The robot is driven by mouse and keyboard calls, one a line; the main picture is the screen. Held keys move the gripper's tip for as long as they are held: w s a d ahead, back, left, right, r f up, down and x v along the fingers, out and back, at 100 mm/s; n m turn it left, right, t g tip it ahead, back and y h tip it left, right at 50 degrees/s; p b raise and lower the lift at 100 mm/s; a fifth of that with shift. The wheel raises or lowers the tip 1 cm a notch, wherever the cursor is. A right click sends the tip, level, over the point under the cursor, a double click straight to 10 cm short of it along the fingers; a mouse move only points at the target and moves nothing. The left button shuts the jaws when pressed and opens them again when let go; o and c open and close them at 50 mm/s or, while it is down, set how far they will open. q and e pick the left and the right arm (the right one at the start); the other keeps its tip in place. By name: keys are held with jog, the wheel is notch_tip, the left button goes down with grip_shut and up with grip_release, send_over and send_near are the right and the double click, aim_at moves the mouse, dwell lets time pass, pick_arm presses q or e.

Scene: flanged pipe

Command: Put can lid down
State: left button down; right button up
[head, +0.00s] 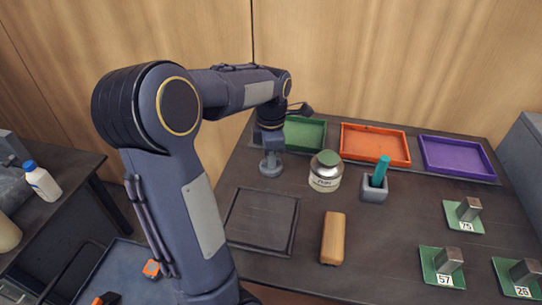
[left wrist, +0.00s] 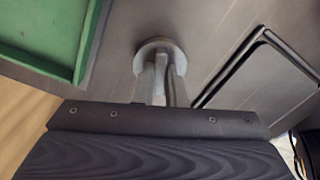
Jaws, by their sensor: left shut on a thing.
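The can lid (head: 270,169) is a small grey disc with an upright grip. My left gripper (head: 271,153) points down and is shut on that grip. The lid also shows in the left wrist view (left wrist: 153,47), between the fingers (left wrist: 164,85). It is at or just above the dark table; I cannot tell whether it touches. The can (head: 325,178) is a pale, labelled jar with green showing at its top, standing upright to the right of the lid, apart from it. My right gripper is not in view.
Green (head: 305,133), orange (head: 376,145) and purple (head: 457,158) trays line the back. A dark square tray (head: 262,222) lies in front of the lid. A grey holder (head: 373,187) with a teal stick, a wooden block (head: 333,238) and numbered green plates (head: 442,267) stand to the right.

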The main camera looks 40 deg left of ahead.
pick_arm(q)
jog(key=shift+f, duration=0.15)
jog(key=c, duration=1.5)
grip_release()
notch_tip(320, 180, up, 12)
jog(key=p, duration=0.2)
jog(key=shift+r, duration=0.2)
